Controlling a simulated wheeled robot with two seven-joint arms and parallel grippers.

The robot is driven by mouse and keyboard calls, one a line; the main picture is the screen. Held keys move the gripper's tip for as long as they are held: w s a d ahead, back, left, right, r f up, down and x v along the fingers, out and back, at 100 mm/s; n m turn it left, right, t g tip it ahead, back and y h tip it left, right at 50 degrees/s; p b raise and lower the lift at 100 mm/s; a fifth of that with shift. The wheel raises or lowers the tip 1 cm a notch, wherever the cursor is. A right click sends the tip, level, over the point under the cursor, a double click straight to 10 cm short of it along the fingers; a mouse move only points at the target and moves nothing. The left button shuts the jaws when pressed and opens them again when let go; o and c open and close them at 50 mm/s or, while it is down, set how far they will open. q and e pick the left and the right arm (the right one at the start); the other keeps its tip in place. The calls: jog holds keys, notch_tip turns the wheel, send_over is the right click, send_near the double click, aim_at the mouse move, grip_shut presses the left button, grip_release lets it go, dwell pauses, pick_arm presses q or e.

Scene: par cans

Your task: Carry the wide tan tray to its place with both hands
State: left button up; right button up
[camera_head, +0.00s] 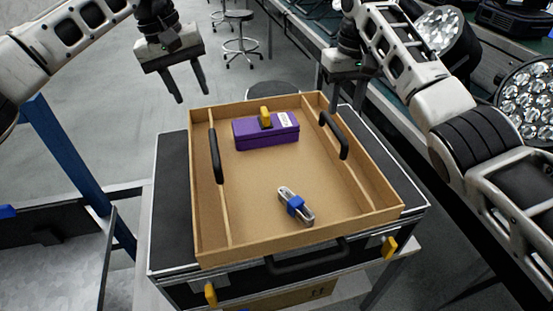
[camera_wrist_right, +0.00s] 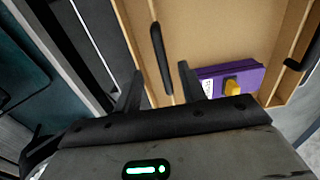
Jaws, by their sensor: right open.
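The wide tan tray (camera_head: 255,205) lies on a black case in the head view, with a black handle on its left side (camera_head: 216,156) and one on its right side (camera_head: 334,135). Inside it are a purple box (camera_head: 265,131) with a yellow catch and a small metal item with a blue band (camera_head: 296,204). My left gripper (camera_head: 191,97) is open and empty, above and beyond the tray's far left corner. My right gripper (camera_head: 345,103) is near the far right corner. In the right wrist view its open fingers (camera_wrist_right: 160,85) point toward the tray's right handle (camera_wrist_right: 160,52), apart from it.
The black case (camera_head: 172,200) under the tray has yellow latches and a front handle. A blue post (camera_head: 75,170) and a bench stand at left. Stage lamps (camera_head: 527,100) sit on a bench at right. Stools (camera_head: 240,40) stand behind on open floor.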

aim_at(212, 134)
pick_arm(q)
jog(key=d+f, duration=0.1)
jog(key=f, duration=0.8)
jog(key=d+f, duration=0.1)
jog(key=f, duration=0.3)
jog(key=shift+w+d+f, duration=0.2)
jog(key=shift+w+d, duration=0.1)
jog(key=shift+w, duration=0.05)
pick_arm(e)
notch_tip(212, 134, down, 14)
jog(key=shift+r, duration=0.15)
pick_arm(q)
grip_shut()
pick_arm(e)
grip_shut()
pick_arm(q)
jog(key=shift+r, duration=0.15)
pick_arm(e)
jog(key=shift+w+r, duration=0.1)
jog(key=shift+r, duration=0.05)
